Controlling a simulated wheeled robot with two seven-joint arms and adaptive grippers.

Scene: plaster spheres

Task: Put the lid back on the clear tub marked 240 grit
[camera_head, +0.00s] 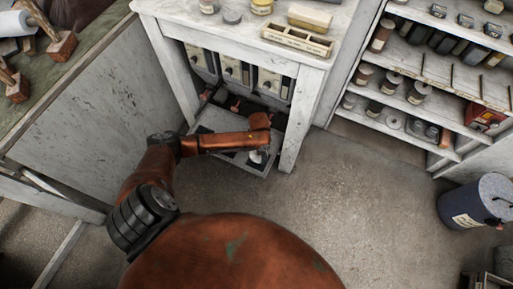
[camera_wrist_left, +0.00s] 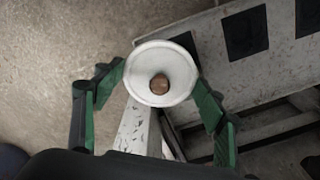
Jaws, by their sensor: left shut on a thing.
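My left gripper (camera_wrist_left: 158,78) is shut on a round white piece (camera_wrist_left: 178,67) with a brown knob or centre. I cannot tell for sure what this piece is. In the head view the white piece (camera_head: 257,157) shows below my left gripper (camera_head: 259,149), over the low rack under the white table. A flat grey disc (camera_head: 232,17), which may be a lid, lies on the table top. A small pale jar (camera_head: 208,6) and a yellowish jar (camera_head: 262,6) stand on either side of it. No 240 grit marking is readable. My right gripper is out of view.
The white table (camera_head: 170,10) carries a divided tray (camera_head: 297,41) at its right front. Shelves of jars (camera_head: 418,92) stand at right. A blue-grey drum (camera_head: 476,203) stands on the floor. The middle floor is clear.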

